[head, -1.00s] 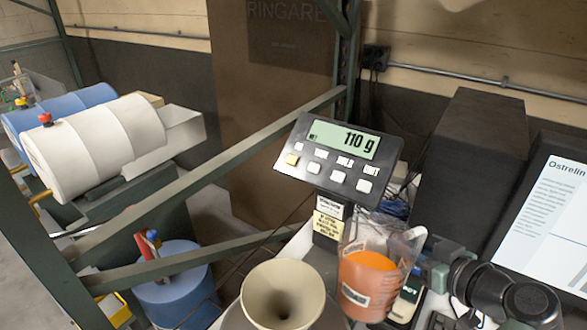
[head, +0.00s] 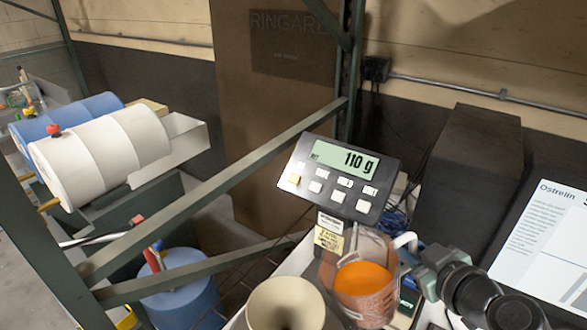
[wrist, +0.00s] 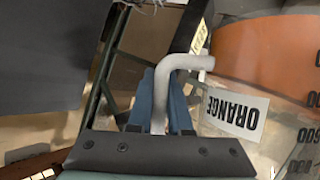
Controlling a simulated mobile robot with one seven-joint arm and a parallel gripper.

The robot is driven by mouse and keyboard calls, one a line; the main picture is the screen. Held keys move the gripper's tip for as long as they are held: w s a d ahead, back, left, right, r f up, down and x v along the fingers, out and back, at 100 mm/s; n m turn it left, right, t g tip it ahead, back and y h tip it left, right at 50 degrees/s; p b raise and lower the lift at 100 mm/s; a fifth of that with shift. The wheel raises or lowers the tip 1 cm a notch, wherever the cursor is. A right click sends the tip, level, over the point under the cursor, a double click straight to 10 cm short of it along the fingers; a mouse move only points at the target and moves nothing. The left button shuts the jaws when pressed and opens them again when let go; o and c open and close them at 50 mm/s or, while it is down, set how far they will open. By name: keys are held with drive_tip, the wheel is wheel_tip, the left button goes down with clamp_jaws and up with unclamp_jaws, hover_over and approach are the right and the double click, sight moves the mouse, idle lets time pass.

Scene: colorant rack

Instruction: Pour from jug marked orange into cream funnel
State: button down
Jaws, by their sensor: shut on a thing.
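The clear jug (head: 383,312) holds orange liquid and is beside the cream funnel (head: 286,305), on its right, in the head view. The jug looks close to upright; any slight tilt is hard to tell. No stream of liquid shows. My gripper (head: 413,258) is shut on the jug's pale handle. In the wrist view, the blue fingers of my gripper (wrist: 165,105) close around the handle (wrist: 187,62), and the label reading ORANGE (wrist: 235,112) shows on the jug wall. The funnel's lower part is cut off by the picture edge.
A scale display (head: 338,180) reading 110 g stands behind the jug. A dark box (head: 465,185) and a screen (head: 545,240) are to the right. A green metal frame bar (head: 210,185) crosses behind the funnel. White and blue drums (head: 100,155) lie at the left.

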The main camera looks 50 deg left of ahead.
sight(379, 251)
drive_tip(key=r+p, duration=0.1)
drive_tip(key=r, duration=0.1)
drive_tip(key=s+r+n+t+p, duration=0.1)
drive_tip(key=r+p, duration=0.1)
drive_tip(key=r, duration=0.1)
drive_tip(key=s+r+n+p, duration=0.1)
drive_tip(key=r, duration=0.1)
drive_tip(key=shift+s+a+r+t+p, duration=0.2)
drive_tip(key=shift+a+t+p, duration=0.1)
drive_tip(key=shift+a+p, duration=0.1)
drive_tip(key=shift+s+a+r+n+t, duration=0.25)
drive_tip(key=shift+s+r+n+t, duration=0.15)
drive_tip(key=shift+s+r+n, duration=0.35)
drive_tip(key=shift+r+p, duration=0.1)
drive_tip(key=shift+p, duration=0.2)
drive_tip(key=shift+s+a+r+n+t+p, duration=0.1)
drive_tip(key=shift+s+r+n+t+p, duration=0.15)
drive_tip(key=shift+r, duration=0.25)
drive_tip(key=shift+s+a+r+n+t+p, duration=0.15)
drive_tip(key=shift+r+n+p, duration=0.1)
drive_tip(key=shift+r+n, duration=0.2)
drive_tip(key=shift+s+d+r+n+t+p, duration=0.1)
drive_tip(key=shift+s+r+n+p, duration=0.15)
drive_tip(key=shift+r, duration=0.3)
idle(3.0)
drive_tip(key=shift+a, duration=0.1)
